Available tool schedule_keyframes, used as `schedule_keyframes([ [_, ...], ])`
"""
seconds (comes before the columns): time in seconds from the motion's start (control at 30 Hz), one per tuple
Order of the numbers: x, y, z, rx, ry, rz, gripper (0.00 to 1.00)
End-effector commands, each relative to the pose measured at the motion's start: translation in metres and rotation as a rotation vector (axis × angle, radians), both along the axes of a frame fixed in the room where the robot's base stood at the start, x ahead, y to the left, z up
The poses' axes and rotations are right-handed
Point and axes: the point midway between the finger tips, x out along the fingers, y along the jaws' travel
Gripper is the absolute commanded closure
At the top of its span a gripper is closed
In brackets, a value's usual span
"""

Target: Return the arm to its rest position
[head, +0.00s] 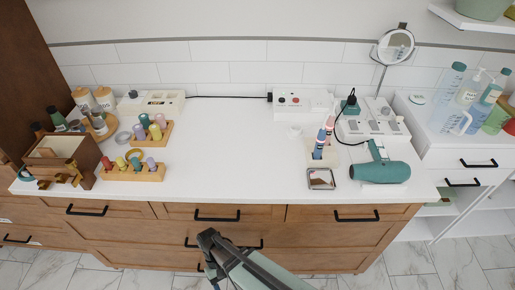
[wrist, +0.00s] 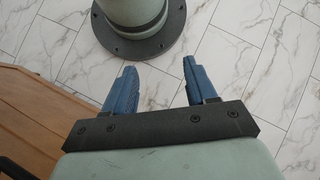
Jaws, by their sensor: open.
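My gripper shows in the wrist view (wrist: 157,82) with its two blue fingers apart and nothing between them. It points down over the marble-tiled floor (wrist: 215,70). In the head view my arm (head: 240,262) is in front of the wooden cabinet (head: 300,235), below the level of the white countertop (head: 235,160). The fingers themselves cannot be made out in the head view. My round base (wrist: 138,25) is at the top of the wrist view, beyond the fingertips.
The cabinet's wooden side (wrist: 40,125) is close at the left of the wrist view. Bar handles (head: 217,216) stick out from its front. On the counter stand peg blocks (head: 133,172), a wooden box (head: 62,155), a teal hair dryer (head: 380,172) and a mirror (head: 395,46). The counter's middle is clear.

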Motion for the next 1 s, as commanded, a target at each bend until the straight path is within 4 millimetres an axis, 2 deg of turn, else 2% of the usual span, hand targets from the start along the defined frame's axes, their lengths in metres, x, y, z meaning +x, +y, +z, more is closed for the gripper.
schedule_keyframes([
  [0.03,0.002,-0.018,-0.005,-0.010,-0.004,-0.038,0.44],
  [0.2,0.010,-0.063,-0.020,-0.018,-0.027,-0.127,0.44],
  [0.57,0.012,-0.144,-0.044,-0.023,-0.071,-0.283,0.44],
  [0.77,0.002,-0.189,-0.056,-0.030,-0.094,-0.373,0.44],
  [1.0,-0.019,-0.238,-0.067,-0.039,-0.120,-0.481,0.44],
])
